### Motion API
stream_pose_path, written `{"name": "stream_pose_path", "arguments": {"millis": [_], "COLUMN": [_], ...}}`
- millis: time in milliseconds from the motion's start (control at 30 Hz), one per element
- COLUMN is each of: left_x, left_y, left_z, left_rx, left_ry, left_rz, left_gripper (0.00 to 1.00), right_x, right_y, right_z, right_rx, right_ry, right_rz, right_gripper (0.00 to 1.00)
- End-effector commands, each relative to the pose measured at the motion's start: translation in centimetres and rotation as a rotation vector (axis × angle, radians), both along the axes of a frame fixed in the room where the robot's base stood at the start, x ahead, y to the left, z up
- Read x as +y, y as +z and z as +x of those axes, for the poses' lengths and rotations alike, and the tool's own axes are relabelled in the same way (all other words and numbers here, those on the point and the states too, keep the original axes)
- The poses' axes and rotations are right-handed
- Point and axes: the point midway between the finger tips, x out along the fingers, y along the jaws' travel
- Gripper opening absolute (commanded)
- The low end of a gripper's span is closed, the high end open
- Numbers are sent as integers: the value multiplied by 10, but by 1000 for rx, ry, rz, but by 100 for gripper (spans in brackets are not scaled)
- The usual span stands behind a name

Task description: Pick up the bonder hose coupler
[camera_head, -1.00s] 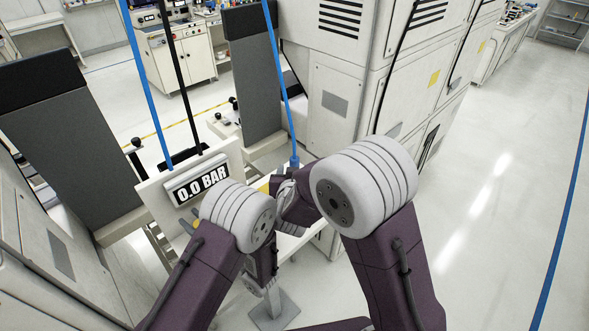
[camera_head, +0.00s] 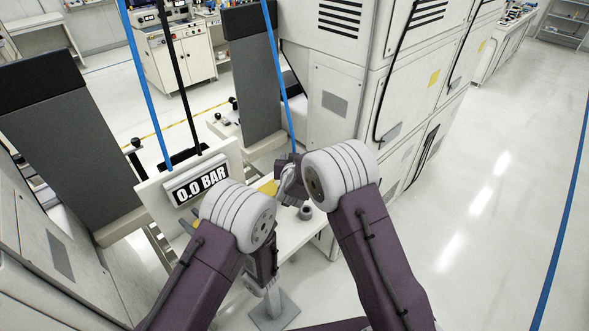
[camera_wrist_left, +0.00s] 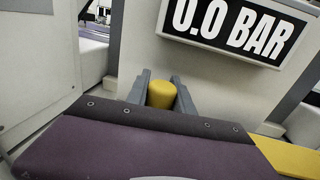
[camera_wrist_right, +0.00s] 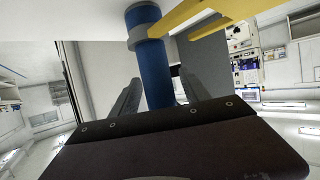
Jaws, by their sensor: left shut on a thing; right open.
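A blue cylinder (camera_wrist_right: 153,70) with a grey collar (camera_wrist_right: 143,18), seemingly the hose coupler, runs between the fingers of my right gripper (camera_wrist_right: 158,80) in the right wrist view. The fingers are open, one on either side. In the head view the blue hose (camera_head: 281,75) comes down to my right gripper (camera_head: 292,168), which hides its lower end. My left gripper (camera_wrist_left: 161,84) is shut on a yellow knob (camera_wrist_left: 161,94) under the pressure display (camera_wrist_left: 240,30). In the head view my left wrist hides most of this grip.
The display (camera_head: 197,184) reads 0.0 BAR. A grey round fitting (camera_head: 306,211) sits on the white bench (camera_head: 293,236). A yellow bar (camera_wrist_right: 205,18) passes close to the coupler. A tall white cabinet (camera_head: 345,100) stands behind my right arm. Open floor (camera_head: 490,200) lies right.

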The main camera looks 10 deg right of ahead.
Motion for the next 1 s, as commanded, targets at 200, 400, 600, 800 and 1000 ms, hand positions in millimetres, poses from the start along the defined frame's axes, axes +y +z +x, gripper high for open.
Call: {"name": "stream_pose_path", "arguments": {"millis": [200, 400, 600, 800, 1000], "left_x": [0, 0, 0, 0, 0], "left_y": [-2, -2, -2, -1, -2], "left_z": [0, 0, 0, 0, 0], "left_rx": [4, 4, 4, 4, 4], "left_ry": [1, 1, 1, 1, 1], "left_rz": [0, -1, -1, -1, -1], "left_gripper": [0, 0, 0, 0, 0], "right_x": [0, 0, 0, 0, 0], "right_y": [-1, 0, 0, 30, 77], "right_z": [0, 0, 0, 1, 0], "right_rx": [0, 0, 0, -7, -5], "right_ry": [1, 1, 1, 1, 0], "right_rz": [-1, -1, -1, 2, 2], "right_gripper": [45, 0, 0, 0, 0]}}
